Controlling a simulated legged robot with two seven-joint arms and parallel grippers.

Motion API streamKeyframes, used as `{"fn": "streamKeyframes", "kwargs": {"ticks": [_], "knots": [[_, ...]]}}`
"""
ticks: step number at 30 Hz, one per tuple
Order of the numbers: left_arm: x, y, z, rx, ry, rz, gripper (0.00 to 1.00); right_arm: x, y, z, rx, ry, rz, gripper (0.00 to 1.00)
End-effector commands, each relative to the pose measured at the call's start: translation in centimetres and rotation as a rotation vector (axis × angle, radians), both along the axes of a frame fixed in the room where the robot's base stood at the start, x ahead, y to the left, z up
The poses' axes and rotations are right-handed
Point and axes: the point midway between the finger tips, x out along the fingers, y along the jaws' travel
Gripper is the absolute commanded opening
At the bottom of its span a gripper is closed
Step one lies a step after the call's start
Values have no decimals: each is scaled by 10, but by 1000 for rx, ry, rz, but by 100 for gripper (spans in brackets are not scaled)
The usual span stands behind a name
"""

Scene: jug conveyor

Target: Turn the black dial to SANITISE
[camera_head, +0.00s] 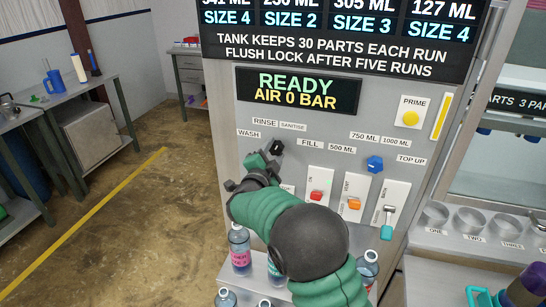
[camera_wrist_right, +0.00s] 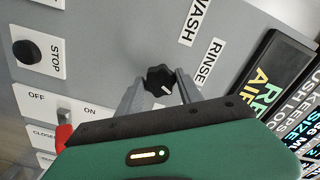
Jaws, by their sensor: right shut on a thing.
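The black dial (camera_head: 277,147) is on the grey panel, below the RINSE label (camera_head: 265,122) and SANITISE label (camera_head: 292,126); the WASH label (camera_head: 247,133) is to its left. My right gripper (camera_head: 268,158) is at the dial. In the right wrist view the lobed black dial (camera_wrist_right: 159,79) sits between the two grey fingers (camera_wrist_right: 160,84), which are shut on it. Its white mark points to the lower right there, away from the WASH label (camera_wrist_right: 194,22) and a little below the RINSE label (camera_wrist_right: 211,63). SANITISE is not seen in that view. My left gripper is not in view.
Red (camera_head: 316,195), orange (camera_head: 353,204) and teal (camera_head: 387,231) controls are below. The display (camera_head: 299,90) reads READY, AIR 0 BAR. Bottles (camera_head: 240,250) stand on a shelf under my right arm.

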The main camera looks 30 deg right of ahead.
Motion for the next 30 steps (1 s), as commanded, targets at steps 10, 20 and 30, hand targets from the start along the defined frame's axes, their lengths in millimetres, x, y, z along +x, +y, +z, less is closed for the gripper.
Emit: {"fn": "streamKeyframes", "kwargs": {"ticks": [10,20,30], "knots": [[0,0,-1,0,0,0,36,-2,0,-7,12,7,-3,2],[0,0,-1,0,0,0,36,0,0,-5,9,4,-2,65],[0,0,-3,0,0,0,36,-9,11,-4,9,1,0,65]]}}
